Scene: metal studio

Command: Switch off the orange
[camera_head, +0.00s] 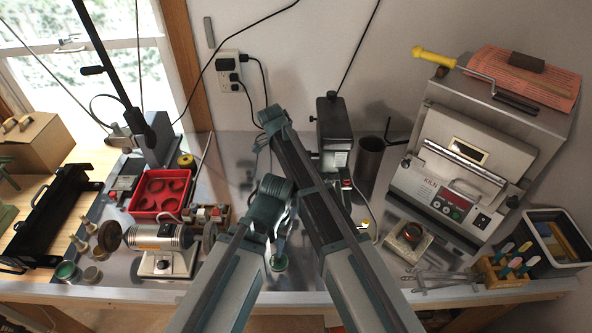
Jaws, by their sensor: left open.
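No switch clearly coloured orange can be made out. A bench polisher (158,236) with a small orange label on its motor stands at the left of the metal bench, with a dark control on its pale base (163,264). A kiln (448,180) at the right has a front panel with red and green controls and a dark switch (483,220). My left gripper (279,258) points down over the middle of the bench, open, partly hidden by its own wrist. It is right of the polisher and apart from it. My right gripper cannot be made out behind the arms.
A red tray (160,191) stands behind the polisher. A dark upright machine (334,125) and a dark cylinder (369,158) stand at the back. A small burner-like device (410,236) and a tool holder (505,265) sit front right. My crossing arm links cover the bench centre.

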